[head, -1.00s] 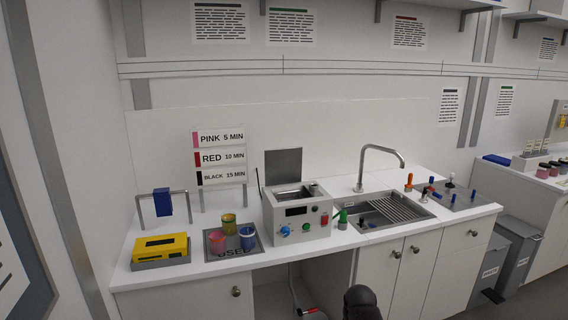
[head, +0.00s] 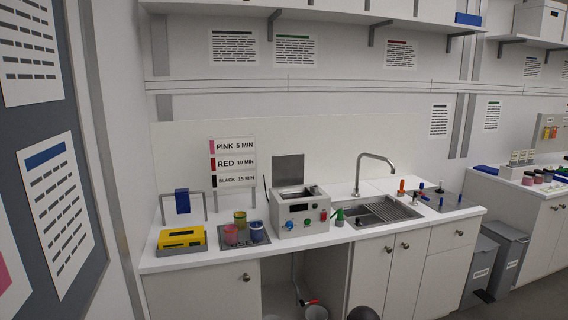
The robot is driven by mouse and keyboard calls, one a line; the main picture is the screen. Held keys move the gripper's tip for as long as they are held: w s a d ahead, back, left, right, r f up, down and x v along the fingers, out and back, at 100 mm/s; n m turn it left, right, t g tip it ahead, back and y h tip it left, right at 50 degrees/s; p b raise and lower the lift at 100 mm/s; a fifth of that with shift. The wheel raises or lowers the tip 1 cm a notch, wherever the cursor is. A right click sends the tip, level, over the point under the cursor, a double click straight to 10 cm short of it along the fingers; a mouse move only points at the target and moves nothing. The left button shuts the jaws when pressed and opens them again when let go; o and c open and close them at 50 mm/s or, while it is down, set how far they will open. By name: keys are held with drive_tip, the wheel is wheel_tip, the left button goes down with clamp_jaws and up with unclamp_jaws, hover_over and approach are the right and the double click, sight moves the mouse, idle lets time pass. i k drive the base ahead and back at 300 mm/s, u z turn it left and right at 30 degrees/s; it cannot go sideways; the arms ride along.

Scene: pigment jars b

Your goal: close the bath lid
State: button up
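The bath (head: 300,212) is a white box with knobs and a dark display on its front, standing on the counter left of the sink. Its grey lid (head: 288,169) stands upright behind the opening, so the bath is open. What is inside the bath is too small to tell. My gripper is not clearly in view; a dark rounded shape shows at the bottom edge, and I cannot tell what it is.
The counter (head: 215,260) holds a yellow box (head: 181,238), several coloured jars on a dark mat (head: 262,240), a green-tipped bottle (head: 340,217) and a sink (head: 372,211) with a tall faucet (head: 377,157). Grey bins (head: 506,252) stand at right.

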sight(288, 169)
drive_tip(key=k, duration=0.6)
drive_tip(key=z, duration=0.4)
drive_tip(key=i, duration=0.7)
drive_tip(key=z, duration=0.55)
drive_tip(key=i, duration=1.55)
drive_tip(key=u, duration=0.6)
drive_tip(key=i, duration=0.65)
drive_tip(key=u, duration=0.45)
